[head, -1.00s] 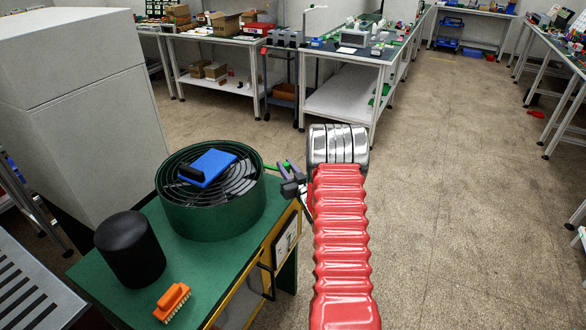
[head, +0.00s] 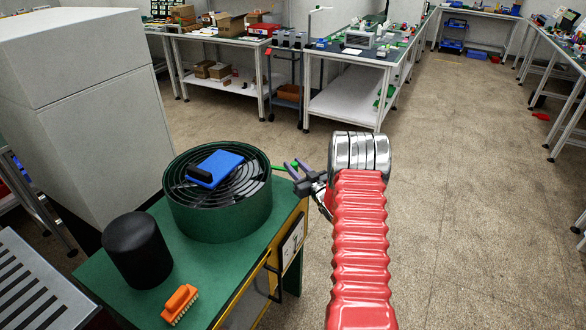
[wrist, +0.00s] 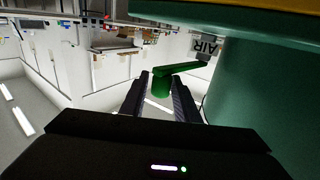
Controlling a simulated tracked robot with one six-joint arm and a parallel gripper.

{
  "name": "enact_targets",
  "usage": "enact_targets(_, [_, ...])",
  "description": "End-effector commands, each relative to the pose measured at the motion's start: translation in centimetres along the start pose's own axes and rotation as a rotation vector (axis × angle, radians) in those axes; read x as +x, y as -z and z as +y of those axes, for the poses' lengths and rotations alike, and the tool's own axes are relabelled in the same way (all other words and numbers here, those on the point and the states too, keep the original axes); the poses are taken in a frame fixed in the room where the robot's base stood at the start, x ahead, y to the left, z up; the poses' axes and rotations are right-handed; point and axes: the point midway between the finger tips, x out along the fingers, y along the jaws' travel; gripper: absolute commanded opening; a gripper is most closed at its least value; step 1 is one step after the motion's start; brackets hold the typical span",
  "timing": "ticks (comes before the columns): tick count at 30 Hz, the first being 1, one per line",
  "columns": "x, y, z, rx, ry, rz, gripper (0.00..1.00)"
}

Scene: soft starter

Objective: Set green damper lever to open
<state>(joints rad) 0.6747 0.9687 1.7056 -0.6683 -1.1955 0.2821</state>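The green damper lever (wrist: 185,70) shows in the wrist view as a flat arm with a round knob (wrist: 161,86) at its end. It reaches out from the side of the dark green round fan housing (wrist: 265,90). In the head view a bright green bit of the lever (head: 281,167) sticks out to the right of the housing (head: 225,212). My gripper (head: 294,168) is at the lever's outer end. In the wrist view its two dark fingers (wrist: 161,80) are apart, with the knob between them and gaps beside it. I cannot tell whether they touch it.
The housing stands on a green-topped bench (head: 105,268) with a blue box (head: 216,168) on its grille. A black cylinder (head: 137,250) and an orange brush (head: 180,304) are nearby. The floor to the right is open.

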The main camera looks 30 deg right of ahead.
Motion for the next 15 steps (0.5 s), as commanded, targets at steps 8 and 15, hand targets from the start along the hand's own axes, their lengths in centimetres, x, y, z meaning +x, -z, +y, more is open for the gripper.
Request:
enact_targets(8, [0.01,-0.07,-0.09,0.001,0.001,-0.001,0.40])
enact_targets(15, [-0.35,-0.09,-0.08,0.001,0.000,-0.002,0.40])
